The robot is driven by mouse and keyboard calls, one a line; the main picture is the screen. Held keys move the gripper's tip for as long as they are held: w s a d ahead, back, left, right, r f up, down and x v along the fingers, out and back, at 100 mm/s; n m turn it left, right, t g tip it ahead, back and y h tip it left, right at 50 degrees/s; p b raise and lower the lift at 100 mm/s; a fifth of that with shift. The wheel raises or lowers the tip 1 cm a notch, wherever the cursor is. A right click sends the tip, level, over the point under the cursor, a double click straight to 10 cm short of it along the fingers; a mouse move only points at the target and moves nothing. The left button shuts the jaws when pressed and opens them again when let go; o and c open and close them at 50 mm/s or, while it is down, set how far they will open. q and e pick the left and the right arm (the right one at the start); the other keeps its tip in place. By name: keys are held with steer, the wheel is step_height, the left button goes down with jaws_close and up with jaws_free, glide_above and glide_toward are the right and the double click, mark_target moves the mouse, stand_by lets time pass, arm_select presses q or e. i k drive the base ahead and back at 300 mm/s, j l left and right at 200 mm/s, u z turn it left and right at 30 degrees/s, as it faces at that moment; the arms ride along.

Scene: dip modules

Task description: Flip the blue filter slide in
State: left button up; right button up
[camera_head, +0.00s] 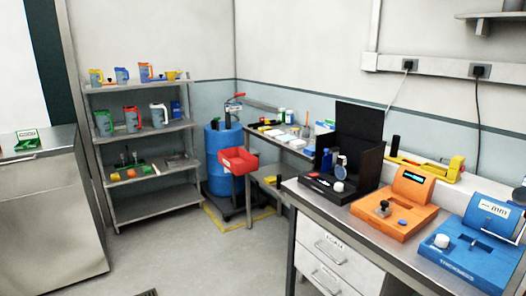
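A black instrument with a tall upright panel (358,125) stands at the left end of the bench on the right. Its low front base carries a white knob (339,187). Above the knob is a small round greyish-blue disc (341,166). A small upright blue piece (326,161) stands at the left of the disc. I cannot tell which of these, if either, is the blue filter slide, or whether it is swung in or out. Neither of my grippers is in view.
An orange instrument (410,188) and a blue instrument (464,268) stand right of the black one on the bench (372,238). A yellow tool (436,169) lies behind. A red bin (238,160), blue drum (219,180) and shelving (155,205) stand farther left. The floor (215,255) is open.

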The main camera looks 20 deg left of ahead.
mark_target(327, 160)
steer(key=u, duration=0.25)
steer(key=i+j, duration=0.4)
steer(key=i+j+u, duration=0.1)
steer(key=i+j, duration=0.3)
steer(key=i, duration=0.2)
steer(key=i+j+u, duration=0.1)
steer(key=i+j, duration=0.25)
steer(key=i, duration=0.15)
steer(key=i+j, duration=0.3)
steer(key=i, duration=0.2)
